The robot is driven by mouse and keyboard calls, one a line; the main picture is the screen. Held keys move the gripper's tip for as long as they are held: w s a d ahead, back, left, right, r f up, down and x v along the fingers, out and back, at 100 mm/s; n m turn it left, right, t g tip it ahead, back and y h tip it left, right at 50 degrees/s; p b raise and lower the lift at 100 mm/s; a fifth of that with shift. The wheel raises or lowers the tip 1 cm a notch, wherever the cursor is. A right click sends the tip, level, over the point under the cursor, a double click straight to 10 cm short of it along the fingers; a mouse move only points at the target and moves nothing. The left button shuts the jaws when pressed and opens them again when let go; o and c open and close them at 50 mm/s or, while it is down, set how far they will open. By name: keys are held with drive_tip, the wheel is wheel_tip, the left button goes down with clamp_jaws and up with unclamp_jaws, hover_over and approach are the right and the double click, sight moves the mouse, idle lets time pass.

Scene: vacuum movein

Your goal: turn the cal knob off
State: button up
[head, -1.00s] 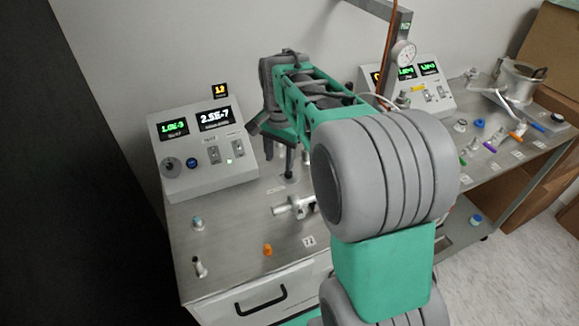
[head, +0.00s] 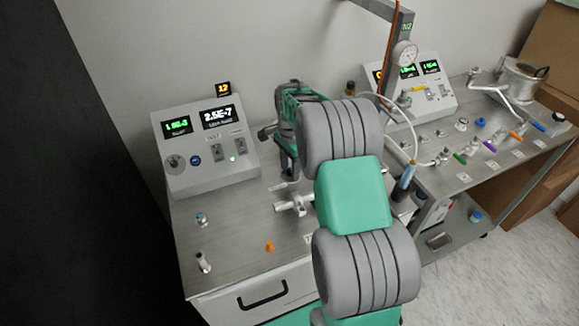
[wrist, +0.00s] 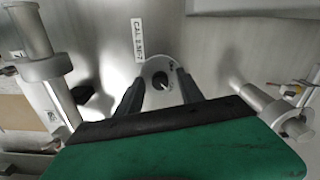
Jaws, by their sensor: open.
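In the wrist view, a round pale plate with a dark knob (wrist: 160,84) at its middle stands on the metal surface. A label starting with "CAL" (wrist: 138,38) lies just above it in the picture. My gripper (wrist: 158,76) is open, with one dark finger on each side of the knob. Whether the fingers touch the knob, I cannot tell. In the head view, my arm covers most of the gripper, low over the bench (head: 235,220), and the knob is hidden.
Metal pipe fittings stand close on both sides in the wrist view, at left (wrist: 45,75) and right (wrist: 275,110). In the head view, a control box (head: 205,150) is left of my arm, and a pipe fitting (head: 292,204) lies on the bench before it.

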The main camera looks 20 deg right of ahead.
drive_tip(key=shift+c, duration=0.5)
clamp_jaws()
drive_tip(key=shift+n, duration=0.3)
drive_tip(key=n+b, duration=0.1)
drive_tip(key=n, duration=0.2)
drive_tip(key=shift+n+b, duration=0.3)
drive_tip(key=n+b, duration=0.1)
drive_tip(key=n, duration=0.3)
drive_tip(key=n+b, duration=0.1)
drive_tip(key=n, duration=0.8)
drive_tip(key=shift+d+r+n, duration=0.1)
drive_tip(key=shift+n, duration=0.2)
